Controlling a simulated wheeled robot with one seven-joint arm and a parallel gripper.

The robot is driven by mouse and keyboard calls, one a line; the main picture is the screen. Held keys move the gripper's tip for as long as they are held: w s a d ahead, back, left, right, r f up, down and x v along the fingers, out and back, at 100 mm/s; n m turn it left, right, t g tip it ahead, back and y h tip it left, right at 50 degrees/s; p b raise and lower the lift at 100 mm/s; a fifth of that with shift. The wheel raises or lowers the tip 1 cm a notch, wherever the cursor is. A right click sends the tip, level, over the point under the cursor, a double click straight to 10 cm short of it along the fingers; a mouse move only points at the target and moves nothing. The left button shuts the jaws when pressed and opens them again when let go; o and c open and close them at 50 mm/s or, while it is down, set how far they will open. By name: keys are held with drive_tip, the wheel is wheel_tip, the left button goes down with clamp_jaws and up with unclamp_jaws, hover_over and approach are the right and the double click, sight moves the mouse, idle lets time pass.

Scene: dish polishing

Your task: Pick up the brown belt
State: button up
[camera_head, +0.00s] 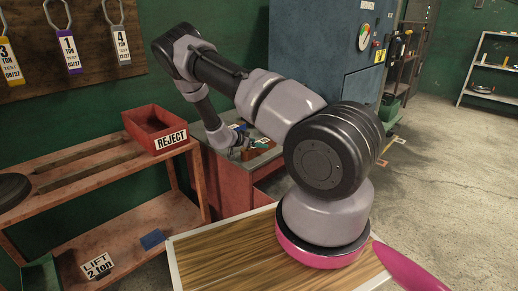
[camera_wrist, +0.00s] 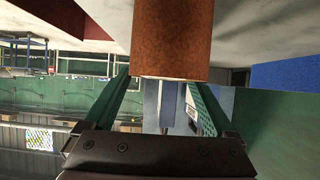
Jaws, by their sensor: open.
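The brown belt (camera_wrist: 172,40) is an orange-brown, rounded band at the top centre of the wrist view, cut off by the top edge. My gripper (camera_wrist: 158,88) has its two green fingers apart, with a gap between them. The fingertips are close to the belt's lower edge, and the belt spans the gap in the picture. I cannot tell whether they touch it.
A blue-grey cabinet (camera_head: 325,55) stands behind the workbench. Small blue and teal items lie close to my gripper on the bench. Open floor (camera_head: 450,150) is at the right.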

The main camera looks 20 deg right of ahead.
sight(260, 142)
drive_tip(key=x, duration=0.5)
drive_tip(key=shift+d, duration=0.1)
clamp_jaws()
drive_tip(key=shift+r, duration=0.1)
drive_tip(key=shift+r, duration=0.1)
wheel_tip(260, 142, up, 10)
drive_tip(key=shift+f, duration=0.1)
idle(0.4)
